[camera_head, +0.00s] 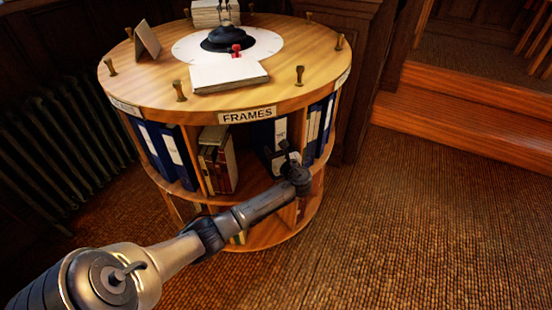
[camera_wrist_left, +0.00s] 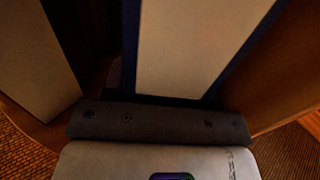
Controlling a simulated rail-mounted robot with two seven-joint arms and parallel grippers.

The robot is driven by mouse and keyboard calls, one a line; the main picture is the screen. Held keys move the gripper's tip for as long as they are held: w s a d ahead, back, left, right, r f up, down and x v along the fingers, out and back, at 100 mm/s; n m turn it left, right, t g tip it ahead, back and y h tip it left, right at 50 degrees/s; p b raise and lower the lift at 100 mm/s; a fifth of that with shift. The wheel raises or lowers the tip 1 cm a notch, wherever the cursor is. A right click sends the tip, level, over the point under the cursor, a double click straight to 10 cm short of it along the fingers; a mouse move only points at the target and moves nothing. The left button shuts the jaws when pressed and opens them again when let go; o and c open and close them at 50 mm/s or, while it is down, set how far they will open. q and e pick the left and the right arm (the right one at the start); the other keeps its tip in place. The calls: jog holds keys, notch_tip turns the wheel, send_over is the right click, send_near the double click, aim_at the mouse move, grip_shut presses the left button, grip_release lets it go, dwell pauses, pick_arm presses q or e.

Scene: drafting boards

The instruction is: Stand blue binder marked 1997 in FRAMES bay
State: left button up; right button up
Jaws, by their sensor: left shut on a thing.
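The FRAMES bay, under its label (camera_head: 248,115), is an open compartment in the upper tier of a round wooden bookcase. A blue binder (camera_head: 264,133) with a white spine label stands in the right part of this bay; any year on it is unreadable. My left gripper (camera_head: 284,158) is at the mouth of the bay, shut on this binder low on its spine. In the left wrist view the blue binder's pale label (camera_wrist_left: 195,45) rises straight in front of the gripper (camera_wrist_left: 165,118). The fingertips are hidden. My right gripper is out of view.
Books (camera_head: 218,160) stand in the bay's left part. A wooden divider (camera_wrist_left: 275,75) is close to the right. Other blue binders (camera_head: 165,150) fill the neighbouring bays. The round top (camera_head: 135,85) bears a white book, pegs and a dark lamp base. Carpet is clear at right.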

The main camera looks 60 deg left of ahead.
pick_arm(q)
notch_tip(320, 180, down, 3)
jog(key=shift+f+b, duration=0.2)
jog(key=shift+b, duration=0.95)
jog(key=shift+r, duration=0.1)
jog(key=o, duration=1.3)
jog(key=shift+f, duration=0.2)
